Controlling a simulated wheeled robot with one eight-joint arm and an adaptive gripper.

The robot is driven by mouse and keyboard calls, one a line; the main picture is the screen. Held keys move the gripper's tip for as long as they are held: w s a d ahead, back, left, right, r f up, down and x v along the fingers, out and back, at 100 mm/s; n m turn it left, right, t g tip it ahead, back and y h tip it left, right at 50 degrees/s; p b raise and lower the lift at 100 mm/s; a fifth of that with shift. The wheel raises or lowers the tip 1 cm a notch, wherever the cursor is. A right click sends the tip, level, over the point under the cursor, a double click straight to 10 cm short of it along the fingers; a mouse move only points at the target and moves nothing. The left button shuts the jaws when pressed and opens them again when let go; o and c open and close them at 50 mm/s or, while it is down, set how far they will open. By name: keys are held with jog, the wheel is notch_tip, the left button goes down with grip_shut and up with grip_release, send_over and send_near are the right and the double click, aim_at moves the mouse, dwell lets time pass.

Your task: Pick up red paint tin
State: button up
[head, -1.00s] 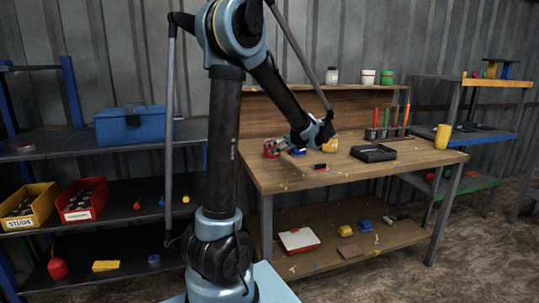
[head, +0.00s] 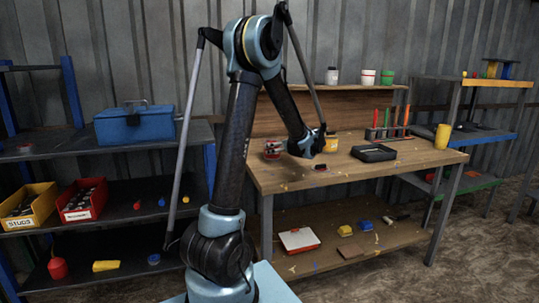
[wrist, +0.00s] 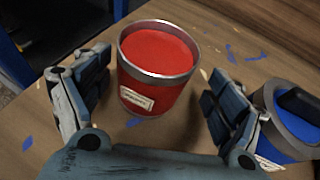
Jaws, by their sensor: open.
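The red paint tin (wrist: 158,65) stands upright on the wooden bench top, with red at its top, a metal rim and a pale label. In the head view the red tin (head: 271,150) is at the bench's left end. My gripper (wrist: 156,84) is open in the wrist view, with one finger to the left of the tin and one to the right. The tin appears between or just beyond the fingertips, and I see a gap on each side. In the head view my gripper (head: 291,150) is just right of the tin, its fingers hard to make out.
A blue tin-like item with a grey rim (wrist: 292,122) is close to my right finger, with a dark object over it. A yellow tin (head: 331,142) and a black tray (head: 373,153) stand farther right on the bench. The bench edge is left of the tin.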

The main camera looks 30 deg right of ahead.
jog(key=shift+a+x, duration=0.25)
jog(key=shift+x, duration=1.35)
jog(key=shift+a+x, duration=0.2)
jog(key=shift+x, duration=1.4)
jog(key=shift+r, duration=0.1)
jog(key=c, duration=1.7)
